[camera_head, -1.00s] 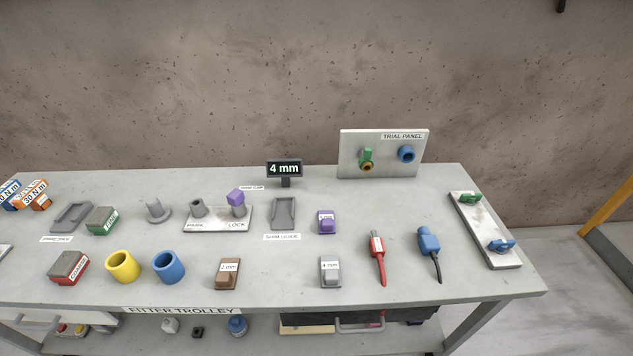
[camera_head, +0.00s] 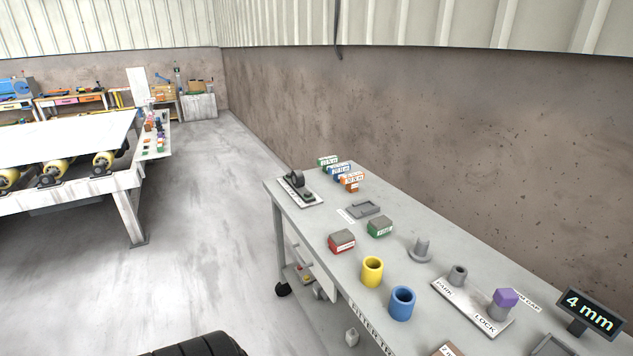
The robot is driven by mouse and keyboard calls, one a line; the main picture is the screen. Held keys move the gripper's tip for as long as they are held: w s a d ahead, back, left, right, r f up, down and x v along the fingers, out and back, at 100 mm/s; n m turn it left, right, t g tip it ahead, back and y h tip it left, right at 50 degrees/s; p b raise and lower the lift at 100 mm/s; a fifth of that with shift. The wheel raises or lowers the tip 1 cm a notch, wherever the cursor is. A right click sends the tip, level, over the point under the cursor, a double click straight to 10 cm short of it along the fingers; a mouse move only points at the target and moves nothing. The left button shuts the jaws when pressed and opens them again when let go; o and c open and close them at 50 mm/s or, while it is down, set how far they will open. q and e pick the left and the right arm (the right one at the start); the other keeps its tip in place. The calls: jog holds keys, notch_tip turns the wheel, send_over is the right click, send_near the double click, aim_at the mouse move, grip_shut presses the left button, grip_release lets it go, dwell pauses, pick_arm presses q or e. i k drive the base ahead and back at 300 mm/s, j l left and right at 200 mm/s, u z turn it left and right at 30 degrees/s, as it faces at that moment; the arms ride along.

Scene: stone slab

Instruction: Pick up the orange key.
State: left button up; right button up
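I cannot make out an orange key in the head view. An orange-and-white box (camera_head: 351,182) sits at the trolley's back left, beside a blue-and-white box (camera_head: 340,172) and a green-and-white box (camera_head: 327,162). A purple hexagonal piece (camera_head: 506,298) is on the post at the LOCK end of a grey plate (camera_head: 458,303); the post at the PARK end is bare on top. Neither of my grippers is in view.
The grey trolley top (camera_head: 318,222) also holds a yellow cup (camera_head: 371,272), a blue cup (camera_head: 402,303) and a 4 mm display (camera_head: 590,312). Open floor (camera_head: 200,220) lies left of it. A white slab table on yellow rollers (camera_head: 55,173) stands further left.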

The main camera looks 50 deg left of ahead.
aim_at(351, 180)
jog(key=u, duration=1.5)
